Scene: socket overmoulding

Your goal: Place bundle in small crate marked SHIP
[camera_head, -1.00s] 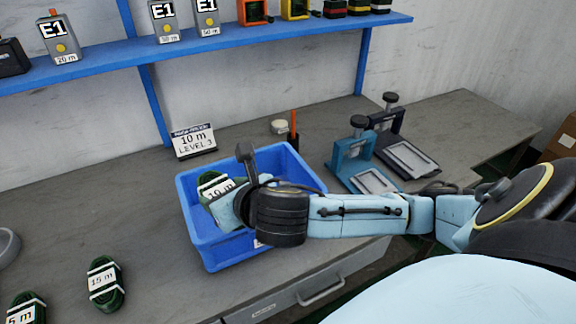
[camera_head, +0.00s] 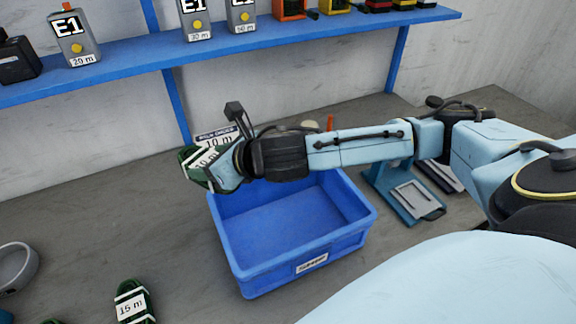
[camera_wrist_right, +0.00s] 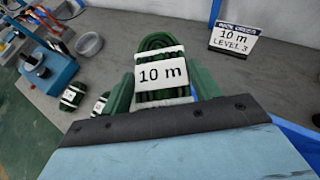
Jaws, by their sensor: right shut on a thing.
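My right gripper (camera_head: 214,168) is shut on a dark green cable bundle (camera_head: 190,174) with a white band reading 10 m. The right wrist view also shows the bundle (camera_wrist_right: 160,42) between the fingers (camera_wrist_right: 164,92). It is held beyond the back left corner of a blue crate (camera_head: 292,257), outside its opening. The crate stands on the bench with its visible floor bare. The label (camera_head: 312,264) on its front is too small to read. My left gripper is not in view.
A work-order card (camera_head: 222,134) reading 10 m stands behind the gripper, partly hidden. A 15 m bundle (camera_head: 133,303) and a grey ring-shaped item (camera_head: 16,268) lie at the front left. Blue tooling (camera_head: 400,195) is right of the crate. A blue shelf (camera_head: 225,47) runs above.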

